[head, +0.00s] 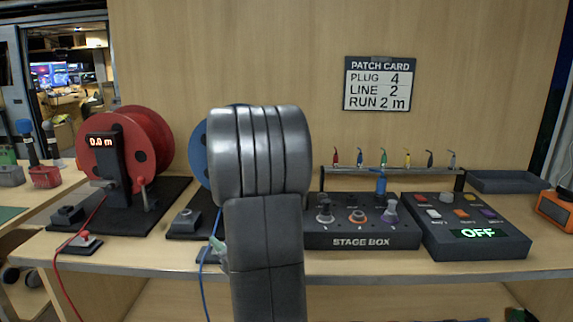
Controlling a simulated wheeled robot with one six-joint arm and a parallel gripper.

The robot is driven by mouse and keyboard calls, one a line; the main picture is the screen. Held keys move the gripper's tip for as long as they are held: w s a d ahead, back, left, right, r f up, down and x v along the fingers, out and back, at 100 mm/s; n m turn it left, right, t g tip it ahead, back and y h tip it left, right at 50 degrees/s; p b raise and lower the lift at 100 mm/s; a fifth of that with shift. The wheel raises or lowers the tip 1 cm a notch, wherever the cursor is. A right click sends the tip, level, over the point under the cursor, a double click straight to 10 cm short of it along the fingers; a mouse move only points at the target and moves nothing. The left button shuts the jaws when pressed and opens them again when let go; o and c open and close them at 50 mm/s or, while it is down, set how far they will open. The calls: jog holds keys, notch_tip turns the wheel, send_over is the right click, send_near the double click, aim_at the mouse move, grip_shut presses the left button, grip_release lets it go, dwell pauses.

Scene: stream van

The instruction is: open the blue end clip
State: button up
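The blue reel (198,152) stands left of centre on the bench, mostly hidden behind my arm. Its blue cable (206,275) runs down over the bench's front edge. A small pale-teal piece (218,249) shows beside the cable, just left of my arm, near the blue reel's front. It may be part of the blue end clip, but my arm covers most of that spot. I cannot tell whether the clip is open or shut. My gripper is not visible; only my arm's links show in front of the bench.
A red reel (155,140) reading 0.0 m stands left, with its red end clip (85,239) in front. Right of my arm are the stage box (360,241), a rack (400,169) of coloured plugs, and a button box (465,252) reading OFF. A patch card (377,84) hangs behind.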

jog(key=shift+s+d+r+p, duration=0.1)
jog(key=shift+d+r+p, duration=0.2)
jog(key=shift+p, duration=0.25)
jog(key=b+v, duration=0.2)
jog(key=v, duration=1.2)
jog(key=shift+f, duration=0.25)
